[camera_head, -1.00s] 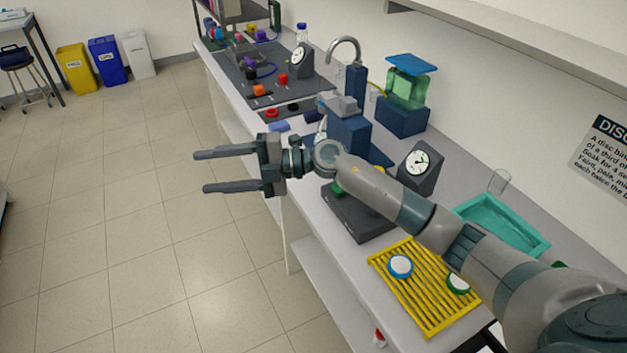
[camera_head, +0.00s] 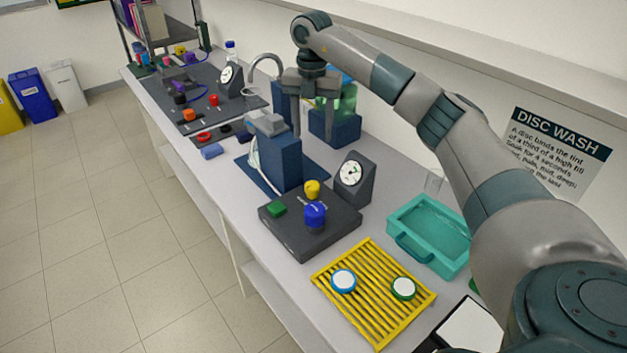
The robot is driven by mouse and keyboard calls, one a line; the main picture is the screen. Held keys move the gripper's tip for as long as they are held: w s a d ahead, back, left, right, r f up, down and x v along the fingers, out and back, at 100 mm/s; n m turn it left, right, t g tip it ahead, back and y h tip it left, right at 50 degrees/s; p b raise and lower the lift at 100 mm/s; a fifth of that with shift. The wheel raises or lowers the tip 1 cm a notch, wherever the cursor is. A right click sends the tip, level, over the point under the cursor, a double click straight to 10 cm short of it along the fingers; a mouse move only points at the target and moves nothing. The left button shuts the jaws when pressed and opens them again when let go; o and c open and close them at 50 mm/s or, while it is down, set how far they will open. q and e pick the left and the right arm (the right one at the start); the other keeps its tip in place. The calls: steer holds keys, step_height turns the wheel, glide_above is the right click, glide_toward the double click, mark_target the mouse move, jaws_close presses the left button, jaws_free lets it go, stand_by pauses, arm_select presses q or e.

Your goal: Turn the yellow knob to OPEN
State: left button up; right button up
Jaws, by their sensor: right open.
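A yellow knob (camera_head: 312,188) stands at the back of a dark grey control box (camera_head: 295,240) on the bench. A blue knob (camera_head: 315,215) stands in front of it and a green button (camera_head: 277,208) lies to its left. I cannot read any OPEN mark. Another small yellow knob (camera_head: 180,50) shows on the far panel. My right gripper (camera_head: 312,132) points down with its two fingers apart. It is empty, above and behind the box, over the blue stand, apart from the yellow knob. My left gripper is not in view.
A dial gauge (camera_head: 352,174) stands right of the box. A blue stand (camera_head: 276,158), a tap (camera_head: 266,62) and a green tank (camera_head: 345,103) are near my right gripper. A yellow rack (camera_head: 368,308) with two discs and a teal tray (camera_head: 432,228) lie in front.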

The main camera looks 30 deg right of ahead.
mark_target(312, 185)
steer(key=shift+f, duration=0.15)
step_height(312, 185, down, 16)
steer(key=p, duration=0.7)
steer(key=shift+a, duration=0.1)
steer(key=shift+f+p, duration=0.3)
steer(key=shift+f, duration=0.3)
steer(key=c, duration=1.1)
